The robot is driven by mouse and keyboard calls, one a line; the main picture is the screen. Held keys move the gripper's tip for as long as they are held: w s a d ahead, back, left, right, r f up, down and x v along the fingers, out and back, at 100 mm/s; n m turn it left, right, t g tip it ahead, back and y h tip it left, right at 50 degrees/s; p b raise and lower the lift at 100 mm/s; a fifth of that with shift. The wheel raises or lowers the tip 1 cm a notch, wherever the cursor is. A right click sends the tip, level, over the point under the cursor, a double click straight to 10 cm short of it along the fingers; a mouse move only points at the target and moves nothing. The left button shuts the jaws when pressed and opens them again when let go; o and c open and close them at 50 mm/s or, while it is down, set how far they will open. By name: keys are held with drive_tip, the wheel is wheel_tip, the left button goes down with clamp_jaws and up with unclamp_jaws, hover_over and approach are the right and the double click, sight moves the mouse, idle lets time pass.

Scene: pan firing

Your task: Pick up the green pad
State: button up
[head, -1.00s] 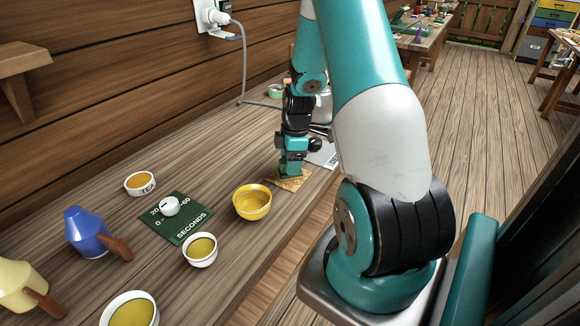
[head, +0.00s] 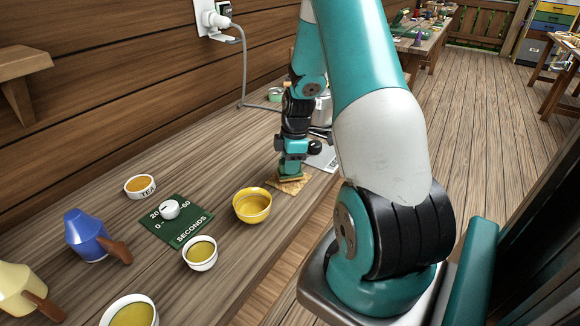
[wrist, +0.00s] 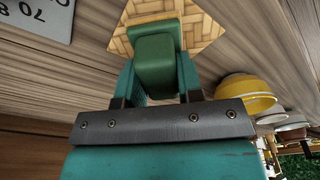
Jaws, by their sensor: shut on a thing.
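The green pad (wrist: 156,62) is between the two fingers of my gripper (wrist: 158,78) in the wrist view. The fingers are shut on its sides. Beneath the pad lies a woven tan mat (wrist: 203,30), which also shows on the bench in the head view (head: 296,187). In the head view my gripper (head: 291,172) points down just over the mat, and only a little green of the pad shows under it. I cannot tell whether the pad still touches the mat.
A yellow bowl (head: 252,206) stands close to the left of the mat. A green seconds dial board (head: 187,228), a tea bowl (head: 140,186), a white bowl (head: 200,253) and a blue pot (head: 92,236) stand further left. A white printed sheet (head: 322,158) lies behind the mat.

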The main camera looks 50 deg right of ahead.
wheel_tip(320, 180, up, 19)
drive_tip(key=b, duration=0.1)
drive_tip(key=shift+o, duration=1)
idle(0.6)
